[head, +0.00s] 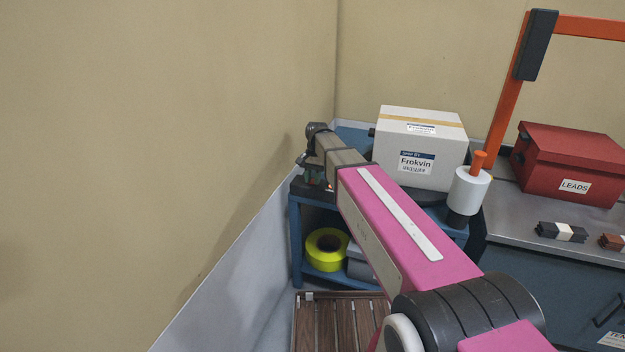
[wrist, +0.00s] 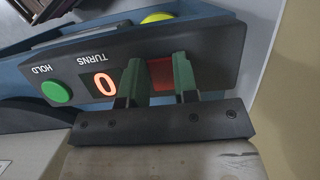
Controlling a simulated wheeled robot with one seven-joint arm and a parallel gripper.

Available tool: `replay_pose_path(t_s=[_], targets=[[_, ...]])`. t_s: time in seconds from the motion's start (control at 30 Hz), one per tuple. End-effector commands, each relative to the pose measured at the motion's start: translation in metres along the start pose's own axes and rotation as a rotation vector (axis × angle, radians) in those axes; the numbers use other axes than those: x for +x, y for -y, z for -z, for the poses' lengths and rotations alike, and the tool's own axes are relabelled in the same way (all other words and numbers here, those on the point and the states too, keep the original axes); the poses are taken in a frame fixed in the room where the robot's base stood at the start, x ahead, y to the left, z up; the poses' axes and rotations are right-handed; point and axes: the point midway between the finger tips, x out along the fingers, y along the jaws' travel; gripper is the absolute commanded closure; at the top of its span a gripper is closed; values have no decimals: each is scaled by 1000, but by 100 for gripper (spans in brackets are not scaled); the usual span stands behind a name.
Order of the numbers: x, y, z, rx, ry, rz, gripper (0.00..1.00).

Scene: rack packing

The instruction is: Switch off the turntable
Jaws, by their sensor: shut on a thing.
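In the wrist view a dark control panel (wrist: 205,42) shows upside down, with a green HOLD button (wrist: 56,92) and a lit TURNS display (wrist: 103,83) reading 0. A red switch (wrist: 162,70) sits beside the display, between the two green fingers of my gripper (wrist: 158,80). The fingers are shut on the switch from both sides; its exact position is hard to read. In the head view my gripper (head: 316,178) is at the bench's left end. The turntable (head: 436,200) is a dark disc mostly hidden under a white carton (head: 420,150) labelled Frokvin.
A white cylinder with an orange handle (head: 468,190) stands right of the carton. A red LEADS box (head: 572,165) is on the grey counter. A yellow roll (head: 327,250) lies on the blue shelf below. The wall is close on the left.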

Motion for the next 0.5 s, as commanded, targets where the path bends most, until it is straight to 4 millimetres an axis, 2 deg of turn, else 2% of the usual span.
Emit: replay_pose_path(t_s=[0.17,0.2,0.27,0.5], targets=[[0,0,0,0,0,1,96],[0,0,0,-1,0,1,66],[0,0,0,-1,0,1,47],[0,0,0,0,-1,0,47]])
